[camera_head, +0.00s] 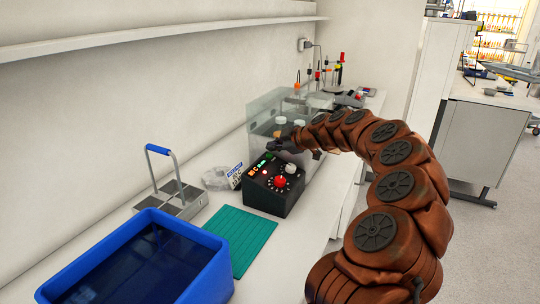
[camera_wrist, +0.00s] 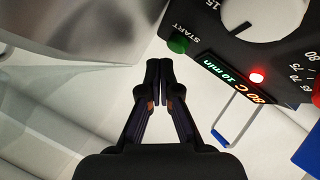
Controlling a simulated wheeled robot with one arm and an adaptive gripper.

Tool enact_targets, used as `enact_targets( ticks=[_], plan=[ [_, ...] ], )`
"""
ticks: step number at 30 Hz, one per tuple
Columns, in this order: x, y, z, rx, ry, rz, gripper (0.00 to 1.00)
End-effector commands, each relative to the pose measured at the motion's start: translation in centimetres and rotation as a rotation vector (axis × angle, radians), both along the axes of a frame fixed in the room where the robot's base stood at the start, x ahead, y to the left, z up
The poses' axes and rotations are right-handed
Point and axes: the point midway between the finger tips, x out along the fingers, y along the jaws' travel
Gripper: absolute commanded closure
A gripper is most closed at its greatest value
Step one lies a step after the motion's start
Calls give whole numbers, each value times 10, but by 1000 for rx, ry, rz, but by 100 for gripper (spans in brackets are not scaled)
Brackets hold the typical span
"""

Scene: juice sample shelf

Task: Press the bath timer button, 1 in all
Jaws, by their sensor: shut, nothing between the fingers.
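The bath's black control box (camera_head: 272,190) stands on the bench in front of a clear tank (camera_head: 262,122). It carries a red knob (camera_head: 280,181) and a pale knob (camera_head: 291,168). In the wrist view, the green button marked START (camera_wrist: 178,44) sits at the panel's corner. Beside it are a lit display (camera_wrist: 233,78) reading 80 C and 10 min, and a glowing red light (camera_wrist: 256,76). My gripper (camera_wrist: 158,66) is shut and empty, its tips appearing just below and left of the green button in the picture. I cannot tell the gap in depth.
A blue tub (camera_head: 215,275) of dark liquid stands at the front left, with a green mat (camera_head: 240,236) beside it. A metal rack with a blue handle (camera_head: 159,150) and a clear bag (camera_head: 216,179) are near the wall. A shelf (camera_head: 150,36) runs above.

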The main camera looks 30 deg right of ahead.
Motion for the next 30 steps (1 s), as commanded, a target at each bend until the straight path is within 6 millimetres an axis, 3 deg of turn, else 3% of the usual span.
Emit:
enact_targets(
  ticks=[30],
  plan=[
    [1, 1, -8, -1, 0, 0, 100]
  ],
)
